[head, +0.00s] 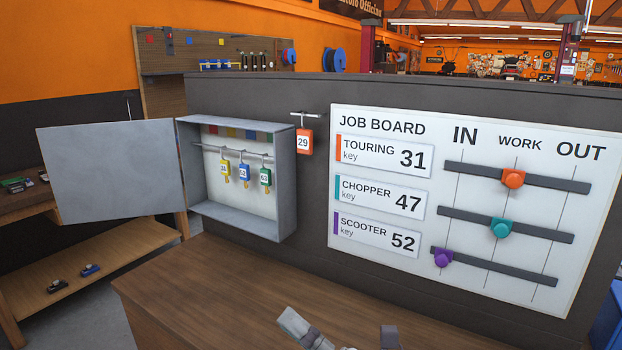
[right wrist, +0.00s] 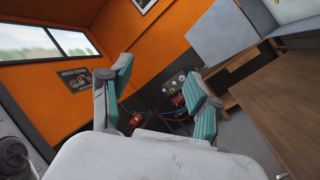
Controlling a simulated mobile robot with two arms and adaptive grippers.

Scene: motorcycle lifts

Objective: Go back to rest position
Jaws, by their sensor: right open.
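My right gripper (head: 340,328) shows at the bottom edge of the head view, low over the wooden bench, its two fingers apart. In the right wrist view its padded fingers (right wrist: 162,95) are spread with nothing between them. My left gripper is not in view. The grey key cabinet (head: 240,222) has its door (head: 112,172) swung open to the left. An orange tag marked 29 (head: 304,141) hangs from a bar outside the cabinet.
The job board (head: 385,277) has an orange slider (head: 513,178) and teal slider (head: 501,229) around WORK, and a purple slider (head: 443,258) at IN. The wooden bench top (head: 210,290) below looks clear. A lower shelf (head: 100,262) at left holds small items.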

